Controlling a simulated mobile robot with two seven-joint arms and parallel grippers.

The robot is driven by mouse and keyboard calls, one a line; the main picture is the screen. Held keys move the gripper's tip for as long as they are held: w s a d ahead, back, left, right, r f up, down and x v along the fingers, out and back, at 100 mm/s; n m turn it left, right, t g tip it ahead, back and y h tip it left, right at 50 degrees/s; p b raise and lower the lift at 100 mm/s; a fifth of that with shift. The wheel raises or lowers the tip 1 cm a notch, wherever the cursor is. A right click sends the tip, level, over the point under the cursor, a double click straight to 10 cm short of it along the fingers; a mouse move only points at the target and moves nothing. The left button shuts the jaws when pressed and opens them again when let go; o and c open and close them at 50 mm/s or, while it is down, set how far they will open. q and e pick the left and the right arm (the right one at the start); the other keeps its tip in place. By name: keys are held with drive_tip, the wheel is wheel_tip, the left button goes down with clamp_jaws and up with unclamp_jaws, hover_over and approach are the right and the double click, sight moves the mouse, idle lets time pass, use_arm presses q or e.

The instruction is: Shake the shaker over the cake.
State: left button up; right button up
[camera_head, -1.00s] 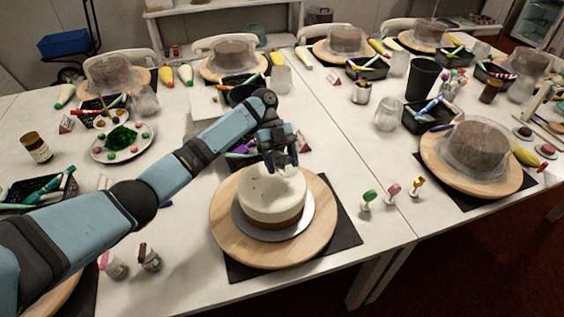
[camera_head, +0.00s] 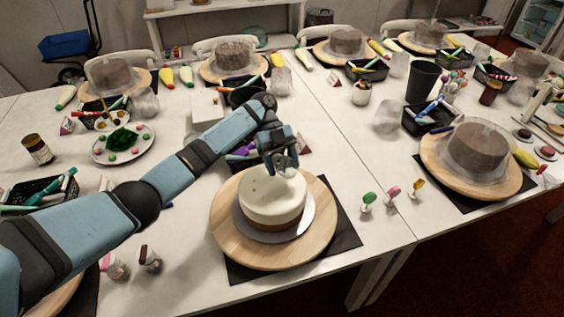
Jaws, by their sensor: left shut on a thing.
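The cake (camera_head: 268,198) has a white top and a brown lower band and sits on a silver board (camera_head: 298,226) on a round wooden turntable (camera_head: 235,245). A few small dark specks show on its top. My left gripper (camera_head: 287,166) is just above the cake's far right part, pointing down. It is shut on a small pale thing, likely the shaker (camera_head: 290,173), mostly hidden by the fingers and hard to tell from the cake. My right gripper is not in view.
Two small bottles (camera_head: 150,258) stand near the front edge, left of the turntable. Several coloured picks (camera_head: 392,193) stand to its right. A plate with green and pink decorations (camera_head: 124,158) lies at left. A covered cake (camera_head: 474,150) stands at right.

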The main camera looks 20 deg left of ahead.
sight(295, 168)
use_arm(q)
drive_tip(key=shift+w+f+b, duration=0.1)
drive_tip(key=shift+f+b, duration=0.05)
drive_tip(key=shift+b, duration=0.35)
drive_tip(key=shift+w+a+r+p, duration=0.1)
drive_tip(key=shift+r+p, duration=0.1)
drive_tip(key=shift+p, duration=0.25)
drive_tip(key=shift+g+h+p, duration=0.3)
drive_tip(key=shift+p, duration=0.05)
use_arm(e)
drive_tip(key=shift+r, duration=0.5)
use_arm(q)
drive_tip(key=shift+a, duration=0.1)
drive_tip(key=shift+s+a+f+t+y, duration=0.15)
drive_tip(key=shift+s+a+t+y, duration=0.05)
drive_tip(key=shift+a+t+y, duration=0.3)
drive_tip(key=shift+s+a+f+t+y, duration=0.15)
drive_tip(key=shift+s+a+t+y, duration=0.05)
drive_tip(key=shift+a+t+y, duration=0.25)
drive_tip(key=shift+s+d, duration=0.1)
drive_tip(key=shift+d, duration=2.8)
drive_tip(key=shift+r+g+h, duration=0.15)
drive_tip(key=shift+g+h, duration=0.2)
drive_tip(key=shift+h, duration=0.1)
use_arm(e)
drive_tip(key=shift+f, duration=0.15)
use_arm(q)
drive_tip(key=shift+r, duration=0.1)
